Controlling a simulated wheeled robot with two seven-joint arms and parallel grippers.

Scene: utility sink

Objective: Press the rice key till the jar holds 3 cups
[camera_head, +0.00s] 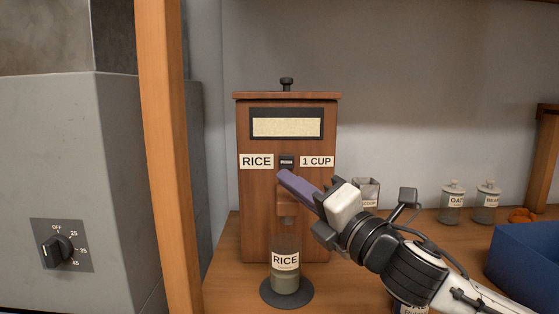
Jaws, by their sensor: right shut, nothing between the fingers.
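The wooden rice dispenser (255,215) stands on the shelf with a window of pale grain and "RICE" and "1 CUP" labels. Its small dark key (286,161) sits between the labels. The glass jar (285,284), labelled "RICE", stands upright on a dark round base (268,296) under the spout (287,220). Pale contents show low in the jar; how many cups cannot be told. My right gripper (283,175) is shut and empty, its purple fingers pointing up-left with tips just below the key. I cannot tell if they touch the dispenser. My left gripper is out of view.
A wooden post (164,150) and a grey unit with a dial (57,250) stand at left. Behind my right arm is a small grey container (368,188). Labelled jars (452,203) and a blue bin (525,255) are at right.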

